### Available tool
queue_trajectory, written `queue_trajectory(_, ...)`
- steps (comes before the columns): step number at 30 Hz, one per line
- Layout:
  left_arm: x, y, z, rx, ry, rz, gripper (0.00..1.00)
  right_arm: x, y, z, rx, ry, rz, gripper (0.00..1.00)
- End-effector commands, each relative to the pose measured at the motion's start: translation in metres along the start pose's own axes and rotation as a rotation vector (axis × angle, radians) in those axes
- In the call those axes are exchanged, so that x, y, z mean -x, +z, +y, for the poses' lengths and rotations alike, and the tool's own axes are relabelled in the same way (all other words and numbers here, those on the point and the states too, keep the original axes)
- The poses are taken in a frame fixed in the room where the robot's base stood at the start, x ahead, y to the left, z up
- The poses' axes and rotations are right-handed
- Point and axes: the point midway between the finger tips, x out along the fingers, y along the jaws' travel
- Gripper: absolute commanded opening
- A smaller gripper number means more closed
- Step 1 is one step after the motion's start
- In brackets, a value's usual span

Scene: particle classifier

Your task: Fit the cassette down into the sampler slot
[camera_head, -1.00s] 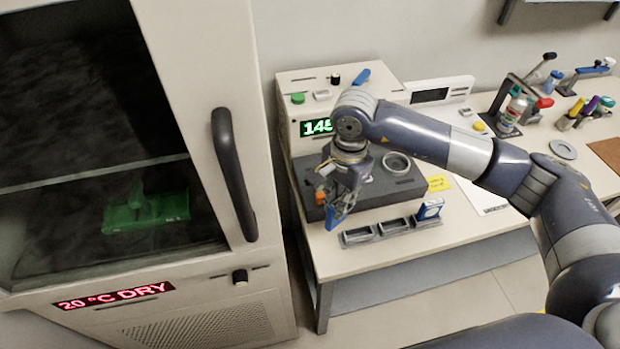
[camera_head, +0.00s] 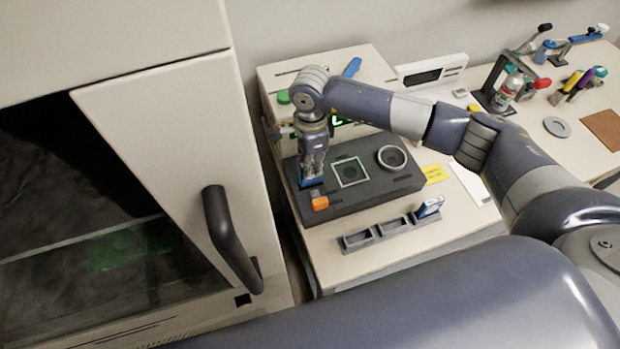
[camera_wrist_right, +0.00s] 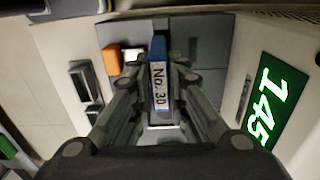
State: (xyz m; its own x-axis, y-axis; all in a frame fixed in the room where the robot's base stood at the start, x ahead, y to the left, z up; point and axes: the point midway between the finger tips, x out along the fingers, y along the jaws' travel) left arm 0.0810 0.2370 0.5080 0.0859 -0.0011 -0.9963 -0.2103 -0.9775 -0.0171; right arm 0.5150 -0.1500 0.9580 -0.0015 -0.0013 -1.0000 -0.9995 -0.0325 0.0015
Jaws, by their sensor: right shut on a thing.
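The blue cassette (camera_head: 312,183) is in my right gripper (camera_head: 314,166), at the left part of the dark grey sampler block (camera_head: 350,204). In the right wrist view the cassette's blue edge (camera_wrist_right: 158,46) and white label "No. 30" show between the fingers (camera_wrist_right: 160,88) of the shut gripper. The cassette's lower end is hidden, so I cannot tell whether it is inside the slot or just above it. An orange latch (camera_head: 320,203) is in front of the cassette; it also shows in the right wrist view (camera_wrist_right: 112,60). My left gripper is not in view.
A grey rack (camera_head: 395,226) in front holds another blue-and-white cassette (camera_head: 430,207). The cabinet handle (camera_head: 230,238) is at the left. Bottles stand far right.

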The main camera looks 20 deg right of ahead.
Motion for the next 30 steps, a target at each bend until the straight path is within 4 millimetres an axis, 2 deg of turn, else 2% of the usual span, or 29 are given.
queue_trajectory(1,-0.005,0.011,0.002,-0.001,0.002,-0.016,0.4,-0.007,0.0,-0.001,-0.001,-0.001,-0.001,0.0)
queue_trajectory(3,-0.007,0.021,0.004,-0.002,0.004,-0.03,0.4,-0.013,0.0,-0.001,0.0,-0.002,-0.001,0.0)
queue_trajectory(5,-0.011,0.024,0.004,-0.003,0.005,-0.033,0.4,-0.021,0.0,-0.001,0.0,-0.001,-0.001,0.0)
queue_trajectory(8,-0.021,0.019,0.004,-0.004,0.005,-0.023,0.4,-0.039,0.0,0.0,0.0,0.0,-0.001,0.0)
queue_trajectory(11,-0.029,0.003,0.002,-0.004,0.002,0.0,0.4,-0.053,0.001,-0.001,0.001,-0.001,-0.001,0.0)
queue_trajectory(15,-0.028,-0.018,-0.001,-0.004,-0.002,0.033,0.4,-0.054,0.001,-0.002,0.001,-0.004,-0.002,0.0)
queue_trajectory(17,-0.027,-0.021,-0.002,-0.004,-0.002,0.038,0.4,-0.054,0.001,-0.001,0.001,-0.003,-0.002,0.0)
queue_trajectory(24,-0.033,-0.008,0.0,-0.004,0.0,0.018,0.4,-0.059,0.0,-0.001,0.002,-0.003,-0.001,0.0)
queue_trajectory(25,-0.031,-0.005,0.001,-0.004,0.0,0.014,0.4,-0.057,0.0,-0.001,0.002,-0.003,-0.001,0.21)
queue_trajectory(30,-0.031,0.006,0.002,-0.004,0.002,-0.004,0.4,-0.057,0.0,-0.001,0.001,-0.002,-0.001,0.23)
